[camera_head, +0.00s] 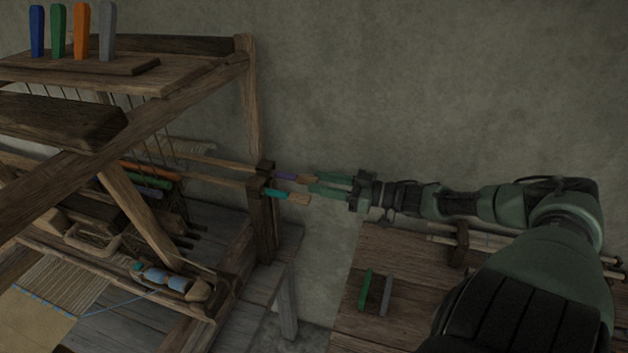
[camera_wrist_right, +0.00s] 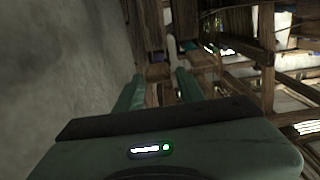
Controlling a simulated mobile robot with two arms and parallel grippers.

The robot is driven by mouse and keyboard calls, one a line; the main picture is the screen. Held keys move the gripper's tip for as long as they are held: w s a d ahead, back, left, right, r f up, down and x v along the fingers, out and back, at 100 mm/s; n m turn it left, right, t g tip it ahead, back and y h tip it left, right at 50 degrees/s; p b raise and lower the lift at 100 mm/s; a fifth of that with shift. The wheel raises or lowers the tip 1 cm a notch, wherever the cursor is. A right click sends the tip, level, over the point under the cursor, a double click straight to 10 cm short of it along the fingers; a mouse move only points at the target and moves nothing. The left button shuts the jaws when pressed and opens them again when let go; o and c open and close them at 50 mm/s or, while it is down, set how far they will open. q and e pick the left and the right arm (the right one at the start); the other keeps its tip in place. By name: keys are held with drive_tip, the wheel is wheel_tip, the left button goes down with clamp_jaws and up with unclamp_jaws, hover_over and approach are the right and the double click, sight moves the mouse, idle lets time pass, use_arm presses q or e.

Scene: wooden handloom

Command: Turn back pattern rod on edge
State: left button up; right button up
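Two thin wooden pattern rods stick out to the right through dark brackets on the loom's right post. The rear rod has a purple band (camera_head: 287,176) and a bare wooden end. The front rod has a teal band (camera_head: 275,193) and a wooden end. My right gripper (camera_head: 316,183) comes in from the right, its green fingers apart at the rod ends. In the right wrist view the fingers (camera_wrist_right: 161,74) are spread, with the purple-banded rod (camera_wrist_right: 158,57) ahead between the tips; contact is unclear. Which rod is on edge is too small to tell. My left gripper is not in view.
The wooden loom frame (camera_head: 252,100) fills the left, with blue, green, orange and grey pegs on its top shelf (camera_head: 180,78). A wooden table (camera_head: 345,310) at lower right carries a green and a grey stick. A plain wall (camera_head: 400,80) stands close behind the rods.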

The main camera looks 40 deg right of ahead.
drive_tip(key=shift+w+a+f, duration=0.15)
drive_tip(key=shift+w+a, duration=0.1)
drive_tip(key=shift+w, duration=0.6)
drive_tip(key=shift+w+a, duration=0.2)
clamp_jaws()
